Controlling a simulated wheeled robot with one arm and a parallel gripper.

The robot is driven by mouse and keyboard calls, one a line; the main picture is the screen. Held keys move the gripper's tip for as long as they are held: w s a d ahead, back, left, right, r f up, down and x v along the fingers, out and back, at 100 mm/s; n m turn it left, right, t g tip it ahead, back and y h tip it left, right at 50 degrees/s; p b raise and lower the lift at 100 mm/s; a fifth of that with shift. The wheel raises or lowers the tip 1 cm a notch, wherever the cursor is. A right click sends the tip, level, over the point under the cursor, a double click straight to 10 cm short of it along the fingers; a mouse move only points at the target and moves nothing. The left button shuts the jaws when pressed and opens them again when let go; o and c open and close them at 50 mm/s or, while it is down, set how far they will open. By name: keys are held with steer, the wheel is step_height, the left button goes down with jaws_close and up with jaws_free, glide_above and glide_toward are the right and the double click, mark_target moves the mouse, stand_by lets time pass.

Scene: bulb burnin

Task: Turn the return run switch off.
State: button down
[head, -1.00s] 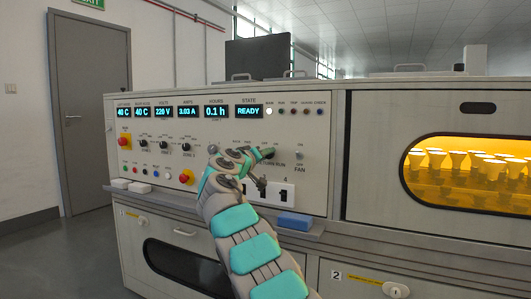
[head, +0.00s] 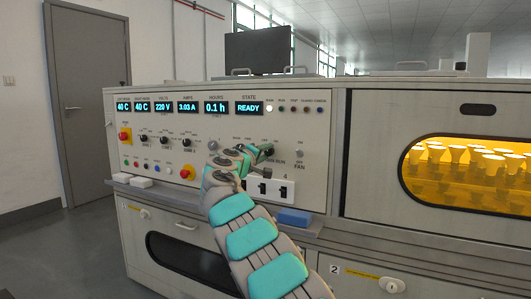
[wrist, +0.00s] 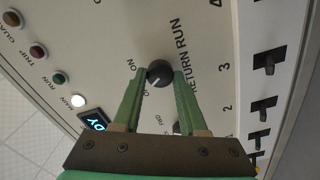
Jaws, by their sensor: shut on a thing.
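The return run switch is a round black knob (wrist: 159,73) with a white pointer line, on the pale control panel. In the wrist view, its "RETURN RUN" label is just to the right. An "ON" label is at its left, and a second label below it is partly hidden. The pointer slants down-left, towards that second label. My gripper (wrist: 160,76) has one green finger on each side of the knob and is shut on it. In the head view my gripper (head: 262,152) is at the panel, and its fingers mostly hide the knob.
The fan switch (head: 299,154) is close to the right. A red-and-yellow button (head: 187,172) is to the left. The state display (head: 248,107) reads READY. An amber window (head: 470,170) shows several bulbs.

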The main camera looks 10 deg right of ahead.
steer(key=shift+a, duration=0.15)
steer(key=shift+c, duration=2.2)
jaws_free()
steer(key=b+v, duration=0.1)
steer(key=v, duration=0.6)
steer(key=shift+s+a+b, duration=0.2)
steer(key=shift+s+b, duration=0.1)
steer(key=shift+s, duration=0.05)
